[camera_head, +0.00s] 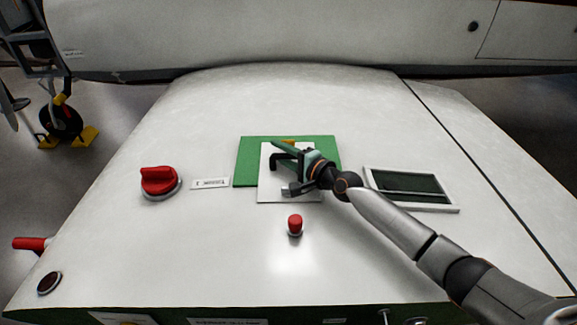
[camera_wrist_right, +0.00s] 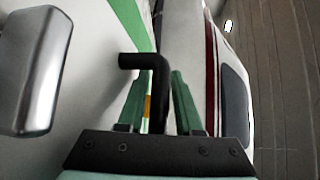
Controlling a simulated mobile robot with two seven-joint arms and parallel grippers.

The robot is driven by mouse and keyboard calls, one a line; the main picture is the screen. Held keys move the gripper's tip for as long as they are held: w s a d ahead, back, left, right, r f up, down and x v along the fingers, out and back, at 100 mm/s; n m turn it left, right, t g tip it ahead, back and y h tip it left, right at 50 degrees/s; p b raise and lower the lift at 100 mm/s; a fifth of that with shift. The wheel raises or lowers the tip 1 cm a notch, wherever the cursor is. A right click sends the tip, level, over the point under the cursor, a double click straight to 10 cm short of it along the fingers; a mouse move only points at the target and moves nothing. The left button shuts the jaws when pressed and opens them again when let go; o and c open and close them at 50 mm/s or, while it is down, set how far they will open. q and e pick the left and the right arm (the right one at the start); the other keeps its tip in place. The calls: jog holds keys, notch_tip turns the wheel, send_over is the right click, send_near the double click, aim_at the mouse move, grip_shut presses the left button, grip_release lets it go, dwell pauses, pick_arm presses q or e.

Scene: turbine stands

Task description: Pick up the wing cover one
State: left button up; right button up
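The wing cover (camera_head: 270,190) is a white square plate in the middle of the white wing in the head view. It overlaps a green square area (camera_head: 245,165). A black bent handle (camera_head: 278,163) shows above the plate, and it is also large in the right wrist view (camera_wrist_right: 157,75). My right gripper (camera_head: 284,152) is over the plate, its two green fingers on either side of the handle. A thin gap with a yellow strip shows between one finger and the handle, so the fingers look open around it. My left gripper is out of view.
A red knob (camera_head: 158,181) and a small label (camera_head: 210,183) are left of the plate. A red button (camera_head: 295,224) stands in front, and a dark-windowed white panel (camera_head: 437,206) lies to the right. A silver lever (camera_wrist_right: 38,70) is close in the wrist view.

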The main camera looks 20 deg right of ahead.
grip_shut()
jog(key=shift+r, duration=0.1)
dwell(1.1)
